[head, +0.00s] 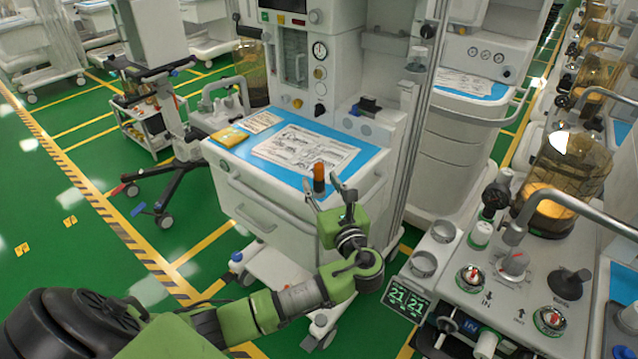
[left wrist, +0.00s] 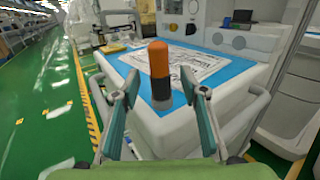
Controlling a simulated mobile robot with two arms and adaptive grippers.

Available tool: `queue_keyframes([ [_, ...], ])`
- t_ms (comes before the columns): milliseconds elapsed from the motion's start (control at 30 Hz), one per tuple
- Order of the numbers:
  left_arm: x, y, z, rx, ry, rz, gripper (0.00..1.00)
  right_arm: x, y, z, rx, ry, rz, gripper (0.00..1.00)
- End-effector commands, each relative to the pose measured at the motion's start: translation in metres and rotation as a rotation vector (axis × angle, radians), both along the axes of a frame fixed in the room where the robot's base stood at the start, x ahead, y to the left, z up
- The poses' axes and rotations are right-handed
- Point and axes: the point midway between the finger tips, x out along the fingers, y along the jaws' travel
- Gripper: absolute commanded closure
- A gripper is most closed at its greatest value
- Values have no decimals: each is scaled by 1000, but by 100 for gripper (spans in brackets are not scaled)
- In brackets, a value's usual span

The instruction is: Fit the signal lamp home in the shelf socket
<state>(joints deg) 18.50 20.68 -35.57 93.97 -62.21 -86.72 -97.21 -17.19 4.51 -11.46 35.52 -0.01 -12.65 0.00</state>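The signal lamp (head: 319,175), with an orange top and dark base, appears upright at the near edge of the cart's blue worktop mat (head: 225,153). In the left wrist view the lamp (left wrist: 159,62) appears between and beyond the fingers. My left gripper (head: 322,189) is open at the front edge of the worktop, its fingers spread to either side of the lamp. It also shows open in the left wrist view (left wrist: 160,88), with no finger visibly touching the lamp. I cannot make out the shelf socket for certain. My right gripper is out of view.
Printed sheets (head: 305,150) and a yellow packet (head: 229,137) lie on the mat. The anaesthesia machine's panel (head: 300,60) rises behind. Another machine with knobs and a canister (head: 568,165) stands at the right. Green floor (head: 95,240) is open at the left.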

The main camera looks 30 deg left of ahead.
Motion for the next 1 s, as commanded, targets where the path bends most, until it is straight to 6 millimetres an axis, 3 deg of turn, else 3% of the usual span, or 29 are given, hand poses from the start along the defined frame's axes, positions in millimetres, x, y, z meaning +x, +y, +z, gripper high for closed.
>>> queue_keyframes([
  [133, 12, 15, 0, 2, 1, 0, 60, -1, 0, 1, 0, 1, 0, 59],
  [400, 14, 18, -1, -2, 1, -1, 60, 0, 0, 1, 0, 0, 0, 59],
  [433, 14, 18, 0, -1, 1, -1, 63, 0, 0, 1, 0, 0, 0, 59],
  [567, 14, 18, -1, -2, 1, -1, 97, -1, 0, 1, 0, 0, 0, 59],
  [600, 14, 18, -1, -2, 1, -1, 100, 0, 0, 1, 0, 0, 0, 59],
  [1000, 14, 18, 3, -2, -1, -1, 100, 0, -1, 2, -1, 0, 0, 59],
])
